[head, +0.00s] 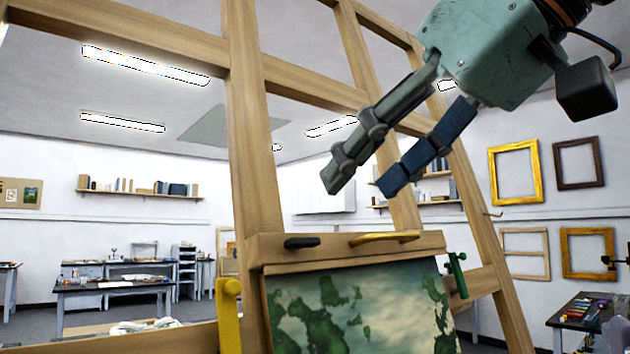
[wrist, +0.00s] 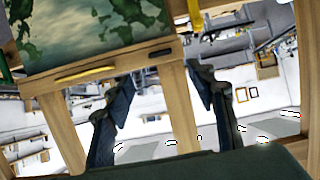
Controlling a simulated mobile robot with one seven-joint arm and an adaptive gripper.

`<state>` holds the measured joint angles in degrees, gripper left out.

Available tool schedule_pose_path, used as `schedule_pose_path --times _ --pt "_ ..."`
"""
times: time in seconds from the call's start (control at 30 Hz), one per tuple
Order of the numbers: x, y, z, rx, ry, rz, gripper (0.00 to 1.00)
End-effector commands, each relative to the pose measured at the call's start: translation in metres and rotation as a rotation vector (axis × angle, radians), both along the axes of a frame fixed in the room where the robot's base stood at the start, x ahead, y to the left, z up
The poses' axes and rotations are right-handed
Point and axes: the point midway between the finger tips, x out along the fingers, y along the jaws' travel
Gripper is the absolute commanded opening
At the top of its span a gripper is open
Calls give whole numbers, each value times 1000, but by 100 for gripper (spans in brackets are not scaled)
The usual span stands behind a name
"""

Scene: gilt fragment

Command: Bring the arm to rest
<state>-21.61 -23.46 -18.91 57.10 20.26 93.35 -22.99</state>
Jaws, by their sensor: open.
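My gripper (head: 360,187) is at the upper right of the head view, reaching down and to the left from my teal wrist housing. Its two dark fingers are apart with nothing between them. In the wrist view my gripper (wrist: 160,100) shows a finger on each side, with a wooden upright of the easel behind the gap. The wooden easel (head: 250,130) stands close by. A green and cream painting (head: 350,305) rests on it, below my fingertips, and also shows in the wrist view (wrist: 90,30). I cannot tell the exact distance from fingers to easel.
On the easel's crossbar lie a black piece (head: 301,242) and a curved gold piece (head: 385,238). A yellow clamp (head: 229,310) and a green clamp (head: 457,275) flank the painting. Empty frames (head: 515,171) hang on the right wall. Worktables (head: 112,288) stand far back left.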

Motion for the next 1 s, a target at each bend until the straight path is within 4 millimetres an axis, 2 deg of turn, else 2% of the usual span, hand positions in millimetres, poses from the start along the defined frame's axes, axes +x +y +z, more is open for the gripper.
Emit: schedule_pose_path --times 0.43,0.57,0.67,0.77,1.0 --pt "1 0 -1 0 1 -1 51" --pt "7 -1 -10 7 27 -22 51" --pt "18 -3 -30 18 74 -65 51" --pt "31 -5 -60 26 133 -121 51" --pt "49 -10 -149 18 263 -263 51"
